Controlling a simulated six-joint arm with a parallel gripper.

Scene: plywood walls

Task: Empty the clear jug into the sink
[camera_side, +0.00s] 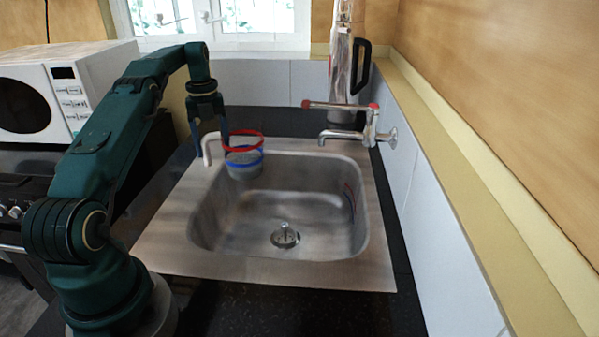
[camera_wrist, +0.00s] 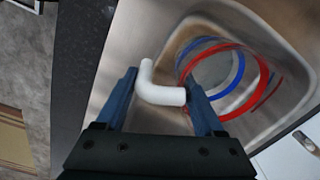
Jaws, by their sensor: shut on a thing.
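The clear jug (camera_side: 245,164) has a red rim, a blue band and a white bent handle (camera_side: 208,146). It hangs roughly upright over the back left corner of the steel sink (camera_side: 225,262). The part below the blue band looks grey; I cannot tell how much it holds. My gripper (camera_side: 211,143) is shut on the handle, left of the jug's body. In the wrist view, my gripper (camera_wrist: 163,96) has its blue fingers on both sides of the white handle (camera_wrist: 154,86), and the jug (camera_wrist: 222,72) extends to the upper right over the basin.
The tap (camera_side: 345,134) with red-ended levers stands at the back right of the sink. A tall metal appliance with a black handle (camera_side: 362,68) stands behind it. A white microwave (camera_side: 85,80) is at the left. The drain (camera_side: 285,237) and the basin's middle are clear.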

